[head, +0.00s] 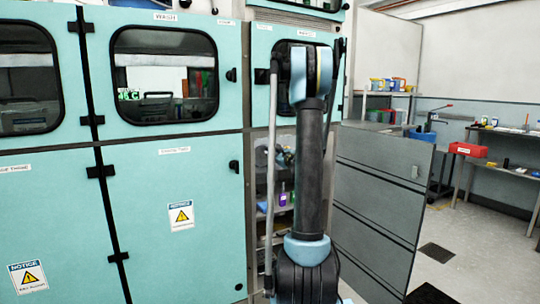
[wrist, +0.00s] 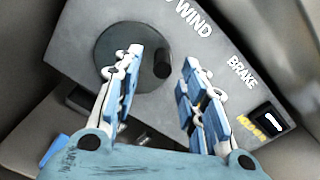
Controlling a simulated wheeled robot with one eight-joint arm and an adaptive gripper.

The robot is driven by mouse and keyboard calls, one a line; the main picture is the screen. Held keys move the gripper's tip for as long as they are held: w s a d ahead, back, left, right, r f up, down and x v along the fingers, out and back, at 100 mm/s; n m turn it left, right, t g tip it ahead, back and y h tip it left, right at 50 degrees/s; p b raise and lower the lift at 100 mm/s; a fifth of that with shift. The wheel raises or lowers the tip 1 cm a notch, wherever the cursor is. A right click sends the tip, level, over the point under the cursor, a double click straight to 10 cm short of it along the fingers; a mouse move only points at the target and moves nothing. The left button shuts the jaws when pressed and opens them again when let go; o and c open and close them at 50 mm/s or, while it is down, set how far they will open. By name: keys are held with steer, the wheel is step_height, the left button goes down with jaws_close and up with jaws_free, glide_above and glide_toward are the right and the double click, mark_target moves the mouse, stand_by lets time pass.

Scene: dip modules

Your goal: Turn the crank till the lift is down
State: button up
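In the wrist view a dark round crank disc (wrist: 118,72) is on a tilted grey panel (wrist: 205,62) marked WIND and BRAKE. A dark knob (wrist: 163,66) at the disc's right side shows between my fingertips. My gripper (wrist: 160,62) is open, with a finger on each side of the knob; I cannot tell whether either touches it. A black switch (wrist: 269,120) with a yellow label is below BRAKE. In the head view my arm reaches up before the open cabinet bay, and my gripper cannot be made out. I cannot identify the lift.
Teal cabinets (head: 170,240) with windows fill the left. A grey door (head: 375,210) stands open right of my arm. Small bottles (head: 283,199) sit on a shelf inside the bay.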

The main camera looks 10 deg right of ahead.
steer(key=v, duration=0.7)
steer(key=shift+s, duration=0.3)
steer(key=s+a+f+n+g+y, duration=0.15)
steer(key=s+a+n+g, duration=0.25)
steer(key=s+a+n, duration=0.5)
steer(key=s+a+f+n+g, duration=0.35)
steer(key=s+a+n, duration=0.25)
steer(key=s, duration=0.5)
steer(key=s+d+f+n+g+h, duration=0.2)
steer(key=s+f+n, duration=0.2)
steer(key=s, duration=0.5)
steer(key=s+d+f+n+g+h, duration=0.2)
steer(key=s+f+n+g, duration=0.1)
steer(key=s, duration=0.6)
steer(key=s+d+f+n+g+h, duration=0.2)
steer(key=s+f+n, duration=0.3)
steer(key=s, duration=0.5)
steer(key=shift+h, duration=0.55)
steer(key=shift+w+f+g, duration=0.15)
steer(key=shift+g, duration=0.1)
